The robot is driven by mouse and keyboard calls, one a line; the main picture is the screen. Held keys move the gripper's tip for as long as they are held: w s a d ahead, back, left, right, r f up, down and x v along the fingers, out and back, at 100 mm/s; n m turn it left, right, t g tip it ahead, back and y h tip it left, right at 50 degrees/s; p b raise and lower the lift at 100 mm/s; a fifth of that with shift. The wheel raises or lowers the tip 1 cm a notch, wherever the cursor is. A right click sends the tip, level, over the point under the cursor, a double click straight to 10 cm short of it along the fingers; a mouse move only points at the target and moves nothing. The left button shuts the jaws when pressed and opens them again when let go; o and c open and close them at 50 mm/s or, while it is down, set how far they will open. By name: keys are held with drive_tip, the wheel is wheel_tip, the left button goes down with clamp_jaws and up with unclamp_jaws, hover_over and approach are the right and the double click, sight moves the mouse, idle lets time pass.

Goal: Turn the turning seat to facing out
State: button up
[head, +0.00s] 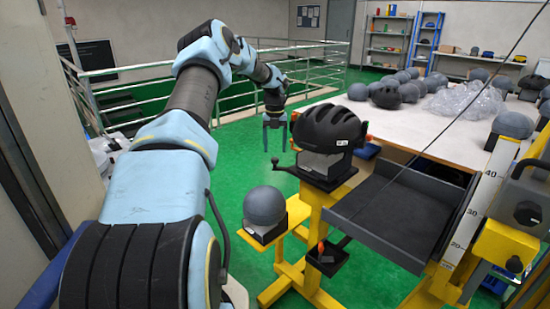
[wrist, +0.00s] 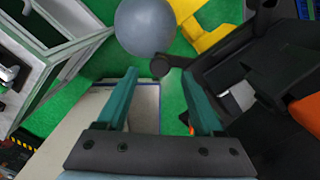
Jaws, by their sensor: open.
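The turning seat (head: 322,183) is a dark block on a yellow post, bearing a black helmet (head: 330,128) on a grey form. A dark handle (head: 290,170) with a round knob sticks out from the seat's left side in the head view. In the wrist view the knob (wrist: 160,66) shows just beyond the fingertips, between their lines. My gripper (head: 275,148) is open and empty, its fingers pointing down near the knob. It also shows in the wrist view (wrist: 160,76). I cannot tell whether a finger touches the knob.
A grey ball (head: 265,206) sits in a holder on a yellow bracket, below and left of the seat. A dark tray (head: 400,208) and a measuring scale (head: 474,210) stand to the right. A white table (head: 330,104) with several balls lies behind. Green floor is open at left.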

wheel_tip(320, 180, up, 6)
drive_tip(key=b, duration=0.1)
drive_tip(key=shift+r, duration=0.25)
drive_tip(key=shift+s, duration=0.1)
drive_tip(key=s+a+n, duration=0.4)
drive_tip(key=s+n, duration=0.8)
drive_tip(key=s+a+n+t, duration=0.1)
drive_tip(key=s+a+n, duration=0.3)
drive_tip(key=s+n, duration=0.8)
drive_tip(key=s+a+r+n, duration=0.1)
drive_tip(key=s+a+n, duration=0.3)
drive_tip(key=s+n, duration=0.7)
drive_tip(key=shift+s+a+n+t, duration=0.3)
drive_tip(key=shift+s+a+n, duration=0.1)
drive_tip(key=shift+s, duration=0.8)
